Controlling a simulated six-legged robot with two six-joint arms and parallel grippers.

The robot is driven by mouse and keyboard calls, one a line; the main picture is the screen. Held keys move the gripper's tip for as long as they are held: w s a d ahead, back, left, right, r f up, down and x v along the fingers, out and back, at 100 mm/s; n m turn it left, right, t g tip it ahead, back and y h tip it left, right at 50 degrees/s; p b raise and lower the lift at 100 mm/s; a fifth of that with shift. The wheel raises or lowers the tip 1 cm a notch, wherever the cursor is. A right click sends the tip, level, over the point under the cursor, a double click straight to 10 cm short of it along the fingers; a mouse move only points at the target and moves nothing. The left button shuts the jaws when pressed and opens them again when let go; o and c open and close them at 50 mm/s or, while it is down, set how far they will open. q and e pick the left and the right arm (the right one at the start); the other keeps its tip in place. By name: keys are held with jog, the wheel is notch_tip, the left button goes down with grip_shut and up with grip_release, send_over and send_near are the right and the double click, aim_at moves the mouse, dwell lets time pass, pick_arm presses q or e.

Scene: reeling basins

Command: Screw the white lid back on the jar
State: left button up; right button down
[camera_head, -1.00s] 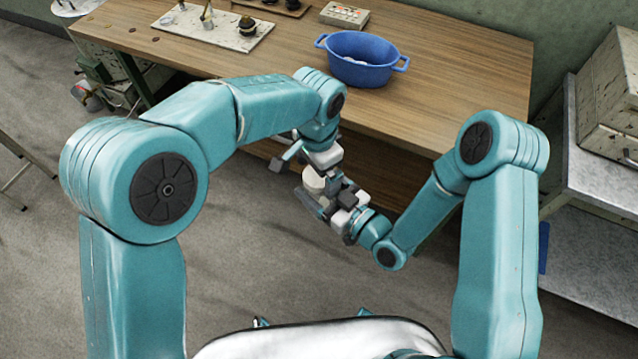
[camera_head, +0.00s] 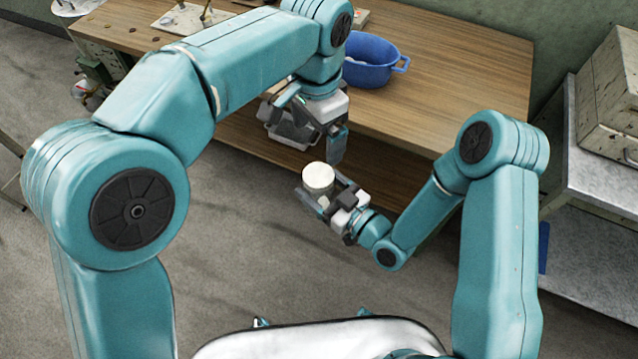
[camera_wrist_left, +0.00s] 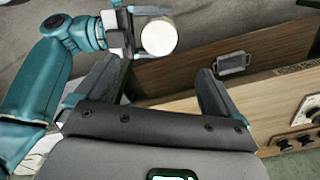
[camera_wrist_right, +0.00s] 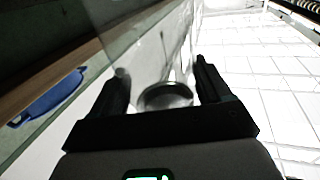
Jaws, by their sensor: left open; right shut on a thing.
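The jar is held upright or slightly tilted in my right gripper (camera_head: 322,192), in front of the wooden table. The white lid (camera_head: 318,176) sits on top of the jar; how tightly it is seated I cannot tell. In the left wrist view the lid (camera_wrist_left: 158,37) shows as a pale disc beyond the fingers and hides the jar below it. In the right wrist view a rounded glassy part of the jar (camera_wrist_right: 165,97) shows between the fingers. My left gripper (camera_head: 314,120) is open and empty, above and behind the lid, apart from it.
The wooden table (camera_head: 460,85) stands behind the grippers, with a blue basin (camera_head: 372,70) on it. A white board with fittings (camera_head: 195,17) lies at its far left. A metal bench (camera_head: 600,240) with a box (camera_head: 612,100) stands at the right. The floor below the jar is clear.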

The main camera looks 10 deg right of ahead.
pick_arm(q)
jog(key=s+a+f, duration=0.2)
jog(key=a+f, duration=0.1)
jog(key=f, duration=0.4)
jog(key=s+a+f+h, duration=0.1)
jog(key=s+a+f, duration=0.1)
jog(key=f, duration=0.5)
jog(key=s+a+f, duration=0.3)
jog(key=f, duration=0.4)
pick_arm(e)
jog(key=shift+w, duration=0.1)
pick_arm(q)
jog(key=s+a+f+n+h, duration=0.1)
jog(key=s+a+f+n, duration=0.3)
jog(key=f+n, duration=0.3)
jog(key=s+a+f+n+h, duration=0.2)
jog(key=s+a+f+n, duration=0.2)
jog(key=s+f+n, duration=0.3)
jog(key=shift+s, duration=0.25)
